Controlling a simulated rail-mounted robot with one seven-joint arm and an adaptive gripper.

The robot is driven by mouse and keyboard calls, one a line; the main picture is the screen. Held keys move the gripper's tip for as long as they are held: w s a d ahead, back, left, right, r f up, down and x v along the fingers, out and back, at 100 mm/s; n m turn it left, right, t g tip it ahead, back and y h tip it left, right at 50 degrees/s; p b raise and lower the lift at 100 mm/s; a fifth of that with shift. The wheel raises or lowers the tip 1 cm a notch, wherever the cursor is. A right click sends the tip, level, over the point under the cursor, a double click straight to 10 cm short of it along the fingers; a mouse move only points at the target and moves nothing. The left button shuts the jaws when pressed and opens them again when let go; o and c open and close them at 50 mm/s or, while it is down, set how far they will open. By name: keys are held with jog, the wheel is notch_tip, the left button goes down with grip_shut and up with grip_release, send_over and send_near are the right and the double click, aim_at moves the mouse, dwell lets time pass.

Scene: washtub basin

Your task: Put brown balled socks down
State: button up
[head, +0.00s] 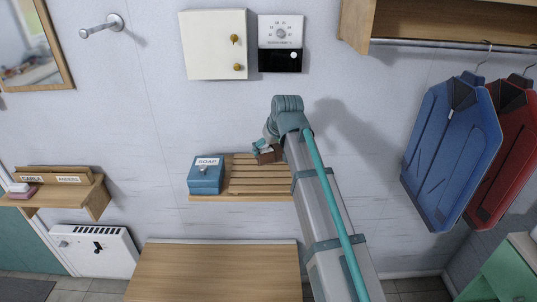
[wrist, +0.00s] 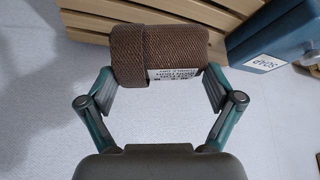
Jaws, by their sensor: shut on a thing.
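The brown balled socks (wrist: 160,52) are held between the two fingers of my gripper (wrist: 160,88) in the wrist view. A white printed label shows on their near side. In the head view the socks (head: 268,155) are a small brown shape at my gripper (head: 261,148), in front of the slatted wooden shelf (head: 240,198) on the wall. My arm hides the right part of that shelf. I cannot tell whether the socks touch the slats.
A blue soap box (head: 206,178) stands on the left end of the slatted shelf; it also shows in the wrist view (wrist: 270,35). A wooden bench top (head: 215,272) lies below. Blue (head: 452,145) and red (head: 505,150) jackets hang at the right. Bare slats show beside the box.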

aim_at(269, 157)
jog(key=shift+w+x, duration=0.25)
jog(key=shift+x, duration=1)
jog(key=shift+f+p, duration=0.65)
jog(key=shift+f, duration=0.85)
jog(key=shift+f, duration=0.15)
jog(key=o, duration=0.9)
jog(key=shift+o, duration=0.2)
jog(key=b+v, duration=0.2)
jog(key=v, duration=1)
jog(key=shift+b, duration=0.4)
